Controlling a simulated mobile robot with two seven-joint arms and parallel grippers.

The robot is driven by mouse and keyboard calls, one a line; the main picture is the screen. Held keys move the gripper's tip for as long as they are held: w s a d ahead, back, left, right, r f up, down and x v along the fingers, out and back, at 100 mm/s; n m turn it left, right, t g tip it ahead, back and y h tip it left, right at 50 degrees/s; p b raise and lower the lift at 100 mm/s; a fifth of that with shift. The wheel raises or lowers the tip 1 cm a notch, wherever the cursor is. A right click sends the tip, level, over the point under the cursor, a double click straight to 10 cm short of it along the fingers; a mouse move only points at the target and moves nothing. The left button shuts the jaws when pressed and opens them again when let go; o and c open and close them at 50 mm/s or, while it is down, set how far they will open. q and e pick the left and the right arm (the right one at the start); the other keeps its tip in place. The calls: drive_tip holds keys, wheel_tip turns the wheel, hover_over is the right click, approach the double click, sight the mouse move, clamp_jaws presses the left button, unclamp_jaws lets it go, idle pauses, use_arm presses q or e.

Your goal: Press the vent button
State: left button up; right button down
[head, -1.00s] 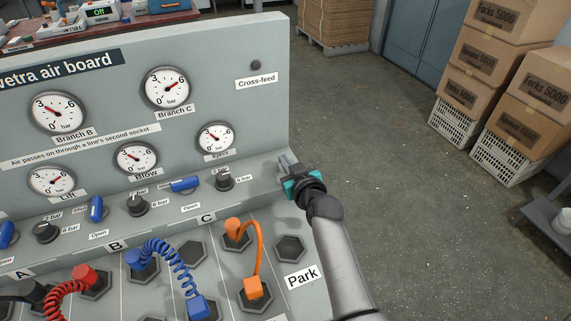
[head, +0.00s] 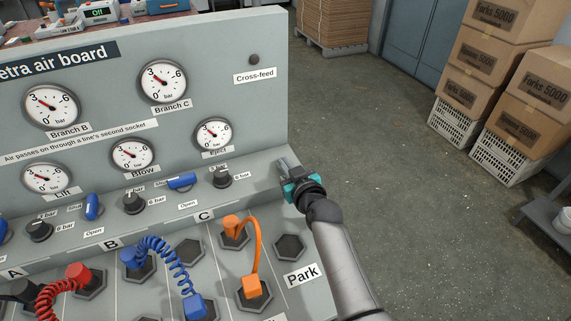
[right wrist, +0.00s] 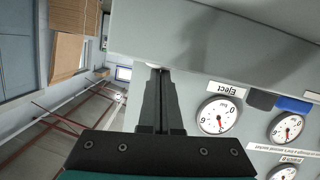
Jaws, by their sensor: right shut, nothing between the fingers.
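My right gripper (head: 287,165) is at the right end of the air board (head: 262,110), beside the ledge below the gauges. Its fingers are shut and empty; they also show shut in the right wrist view (right wrist: 159,78), with their tips by the grey board. I cannot make out a vent button in either view; the gripper covers part of the board's end. The Branch C gauge (head: 163,82) and the Eject gauge (head: 213,134) have needles pointing up-left. The Eject gauge also shows in the right wrist view (right wrist: 217,115). My left gripper is out of view.
An orange hose (head: 258,243) and a blue coiled hose (head: 170,250) stand up from the sockets. A blue valve handle (head: 182,181) and a black knob (head: 222,178) sit on the ledge. The Park socket (head: 290,247) is empty.

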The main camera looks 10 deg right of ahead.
drive_tip(key=shift+s+f, duration=0.2)
drive_tip(key=shift+f, duration=0.4)
drive_tip(key=shift+r+p, duration=0.4)
drive_tip(key=shift+p, duration=0.05)
drive_tip(key=r+p, duration=0.2)
drive_tip(key=r, duration=0.1)
drive_tip(key=r+p, duration=0.1)
drive_tip(key=shift+w+a+r+p, duration=0.15)
drive_tip(key=shift+a+r+p, duration=0.1)
drive_tip(key=shift+r+p, duration=0.1)
drive_tip(key=p+v, duration=0.2)
drive_tip(key=v, duration=0.8)
drive_tip(key=shift+f, duration=0.1)
